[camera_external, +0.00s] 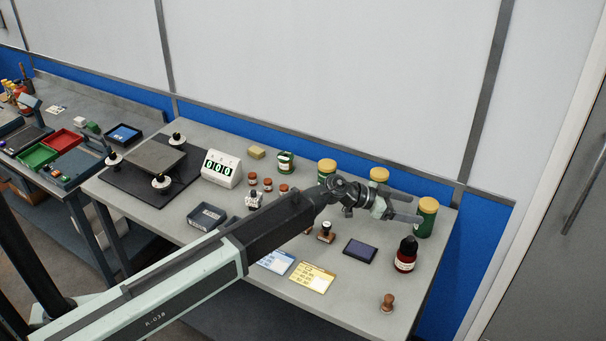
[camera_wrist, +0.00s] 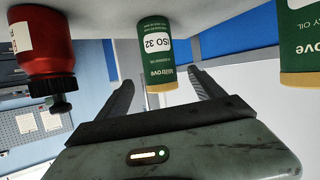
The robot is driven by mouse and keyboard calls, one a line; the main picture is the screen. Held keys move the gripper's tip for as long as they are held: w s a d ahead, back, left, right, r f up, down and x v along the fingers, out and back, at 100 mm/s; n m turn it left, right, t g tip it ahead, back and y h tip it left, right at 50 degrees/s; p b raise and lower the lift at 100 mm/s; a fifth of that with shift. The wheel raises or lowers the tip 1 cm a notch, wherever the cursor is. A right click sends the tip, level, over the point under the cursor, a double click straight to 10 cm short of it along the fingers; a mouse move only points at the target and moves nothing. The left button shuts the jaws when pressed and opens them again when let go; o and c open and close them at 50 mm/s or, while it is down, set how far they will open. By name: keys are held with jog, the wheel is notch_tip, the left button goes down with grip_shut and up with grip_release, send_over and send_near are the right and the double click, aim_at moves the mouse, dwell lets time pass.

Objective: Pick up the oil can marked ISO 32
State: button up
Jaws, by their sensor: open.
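The oil can marked ISO 32 is a green cylinder with a white label and a yellow lid. It stands at the right end of the bench in the external view (camera_external: 427,217). In the wrist view, which is upside down, the can (camera_wrist: 157,48) is upright and appears in the gap between my fingertips. My gripper (camera_external: 405,208) is open and empty, level, and close beside the can; it also shows in the wrist view (camera_wrist: 162,76). I cannot tell whether the fingertips reach past the can's near side.
A red bottle with a black top (camera_external: 405,256) stands in front of the can. Another yellow-lidded green can (camera_wrist: 298,45) is on the other side, its marking unclear. A dark pad (camera_external: 360,250), a stamp (camera_external: 326,232) and a wooden knob (camera_external: 387,302) lie nearer. The wall is behind.

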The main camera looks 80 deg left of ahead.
aim_at(435, 215)
jog(key=shift+w+a+f+m, duration=0.1)
jog(key=shift+w+f+m, duration=0.15)
jog(key=shift+w, duration=0.2)
jog(key=shift+w+a+f+m, duration=0.15)
jog(key=shift+w+m, duration=0.1)
jog(key=shift+w, duration=0.15)
jog(key=shift+b+x, duration=0.5)
jog(key=shift+x, duration=0.5)
jog(key=x, duration=0.2)
jog(key=b+x, duration=0.1)
jog(key=x, duration=0.1)
jog(key=b+x, duration=0.1)
jog(key=x, duration=0.1)
jog(key=shift+s+d, duration=0.1)
jog(key=shift+d, duration=0.3)
jog(key=shift+s, duration=0.1)
jog(key=shift+c, duration=0.6)
grip_shut()
notch_tip(435, 215, up, 10)
jog(key=p, duration=1)
jog(key=shift+r, duration=0.2)
jog(key=shift+f, duration=0.15)
